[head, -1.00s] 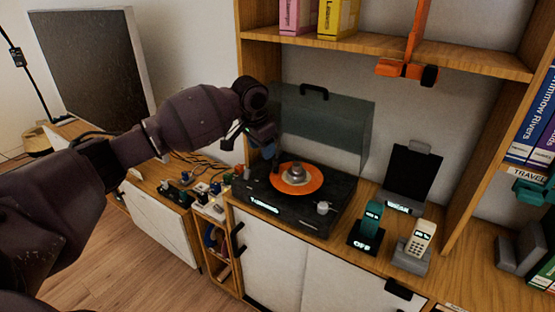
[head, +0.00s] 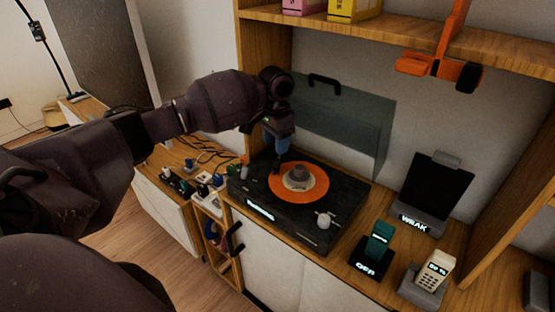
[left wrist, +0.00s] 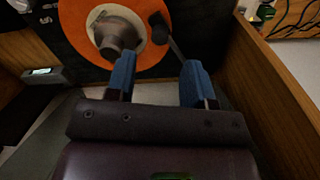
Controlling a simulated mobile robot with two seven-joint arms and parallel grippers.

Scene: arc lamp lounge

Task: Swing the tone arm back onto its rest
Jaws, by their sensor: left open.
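The black turntable (head: 260,200) stands on the wooden cabinet with its smoky lid (head: 345,120) raised. An orange record (head: 316,188) with a grey centre piece (head: 298,174) lies on it. My left gripper (head: 278,143) points down over the turntable's back left corner, with its blue fingers open. In the left wrist view, the dark tone arm (left wrist: 172,41) lies near the gap between the open fingers (left wrist: 158,80), its broad end over the edge of the orange record (left wrist: 75,22). I cannot tell whether a finger touches it. The arm's rest is not clearly seen. My right gripper is out of view.
A shelf with an orange hanging stand (head: 445,55) is above. A teal handset (head: 379,240), a cream phone (head: 434,271) and a dark tablet stand (head: 435,190) are right of the turntable. Small items and cables (head: 195,180) lie to its left.

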